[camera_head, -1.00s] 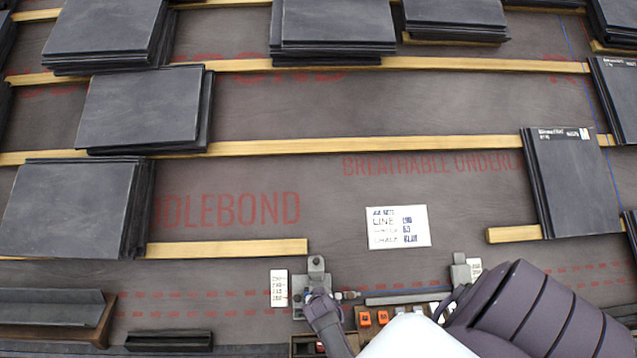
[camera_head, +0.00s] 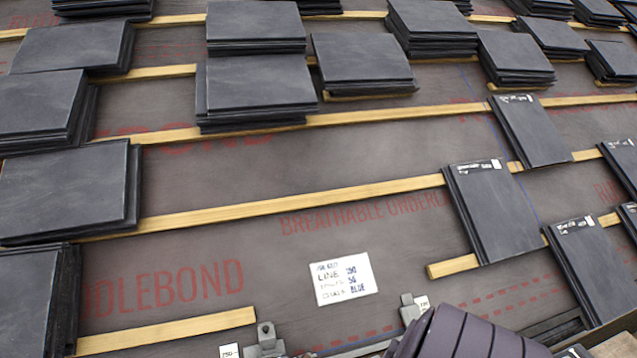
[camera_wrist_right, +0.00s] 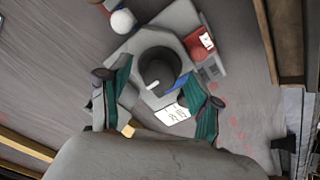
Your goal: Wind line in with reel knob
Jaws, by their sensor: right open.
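In the right wrist view my right gripper (camera_wrist_right: 160,100) is open, its two green-padded fingers spread apart. A dark round cylinder (camera_wrist_right: 158,68) on a grey body stands between the fingers. A white ball (camera_wrist_right: 122,20) shows above it. I cannot tell for sure which of these is the reel knob, or whether a finger touches anything. In the head view a grey metal bracket (camera_head: 266,342) and a second one (camera_head: 410,308) show at the bottom edge. A thin blue line (camera_head: 505,160) runs down the underlay at the right. My left gripper is not in view.
Slate stacks (camera_head: 258,88) lie across the roof on wooden battens (camera_head: 300,207). A card with writing (camera_head: 343,279) lies on the grey underlay, which is clear around it. In the wrist view a red box (camera_wrist_right: 198,42) sits right of the cylinder.

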